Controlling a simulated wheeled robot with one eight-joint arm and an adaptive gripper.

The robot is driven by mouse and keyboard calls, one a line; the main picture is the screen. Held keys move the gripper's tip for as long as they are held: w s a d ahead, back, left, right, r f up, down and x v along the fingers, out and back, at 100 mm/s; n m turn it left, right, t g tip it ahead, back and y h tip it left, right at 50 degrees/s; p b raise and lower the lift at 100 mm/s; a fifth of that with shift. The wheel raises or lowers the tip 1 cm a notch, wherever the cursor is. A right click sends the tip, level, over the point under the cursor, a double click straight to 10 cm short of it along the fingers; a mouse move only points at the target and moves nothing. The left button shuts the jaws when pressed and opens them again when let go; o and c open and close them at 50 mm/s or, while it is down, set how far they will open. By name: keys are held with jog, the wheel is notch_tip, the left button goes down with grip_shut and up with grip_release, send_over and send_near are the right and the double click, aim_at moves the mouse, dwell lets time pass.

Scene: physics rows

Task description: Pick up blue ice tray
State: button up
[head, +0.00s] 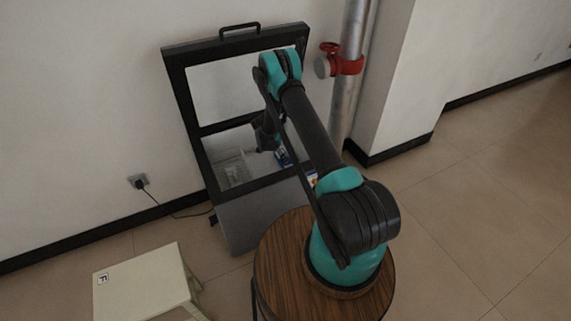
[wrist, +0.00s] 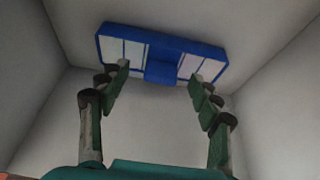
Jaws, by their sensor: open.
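The blue ice tray (wrist: 163,52) has a blue rim and pale cells, with a blue block at the middle of its near side. It lies against the far inner surface of a pale walled box. My gripper (wrist: 158,86) is open, its two green-and-dark fingers spread, with nothing between them. The fingertips point toward the tray and overlap its near edge in the picture; I cannot tell whether they touch it.
My arm reaches into a dark-framed cabinet (head: 230,214) against the wall, its lid raised. A clear basket-like thing (head: 233,168) sits inside on the left. A round wooden table (head: 280,262) stands in front, a cream box (head: 140,285) lower left. A metal pipe (head: 352,75) stands right.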

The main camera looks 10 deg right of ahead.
aim_at(283, 166)
jog(key=shift+w+x, duration=0.2)
jog(key=shift+x, duration=2.75)
jog(key=shift+r, duration=0.1)
grip_shut()
